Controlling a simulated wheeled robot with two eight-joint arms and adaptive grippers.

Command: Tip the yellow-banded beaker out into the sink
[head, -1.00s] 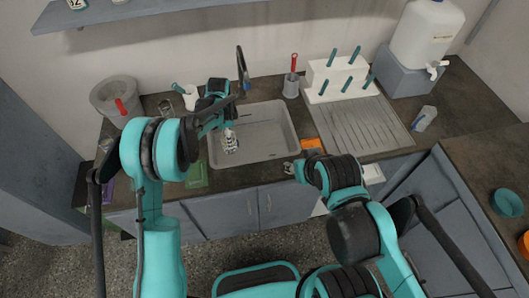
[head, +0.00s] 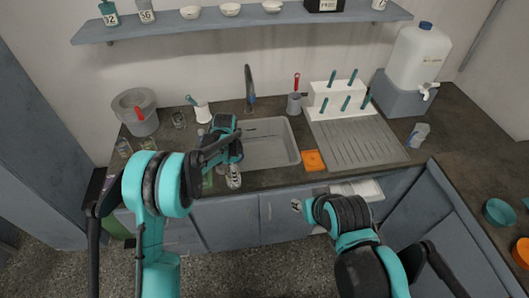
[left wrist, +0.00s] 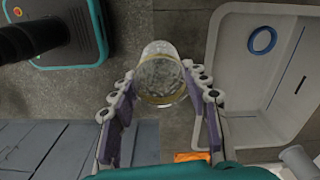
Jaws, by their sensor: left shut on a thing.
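The yellow-banded beaker (left wrist: 160,75) is clear glass, with a yellowish band near its lower end in the left wrist view. It sits between the two fingers of my left gripper (left wrist: 161,95), which is shut on it. Its contents cannot be made out. In the head view my left gripper (head: 233,178) appears at the front left corner of the sink (head: 285,158), near the counter's front edge. The beaker is not distinct there. My right gripper (head: 298,205) appears in front of the cabinets, right of the left one; its fingers are too small to judge.
An orange sponge (head: 313,160) lies right of the sink, beside the ridged drainboard (head: 355,145). The tap (head: 249,88) stands behind the sink. A grey pot (head: 136,110) and glassware are at left.

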